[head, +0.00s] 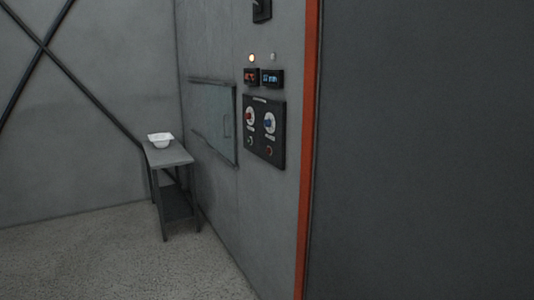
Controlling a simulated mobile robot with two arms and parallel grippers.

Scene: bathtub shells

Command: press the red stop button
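A dark control panel (264,134) is fixed to the grey wall at the middle of the head view. It bears a red-centred dial (249,118) and a blue-centred dial (269,124) on pale round plates. Below them are a small greenish button (250,141) and a small reddish button (270,151), which looks like the red stop button. They are too small to tell whether either is pressed. Neither of my grippers is in view.
Above the panel are a red display (251,76), a blue display (272,78) and a lit lamp (252,57). A glazed hatch (213,122) is to the left. A grey table (171,156) holds a white tub (160,140). An orange strip (306,150) edges the wall. The floor (120,260) in front is clear.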

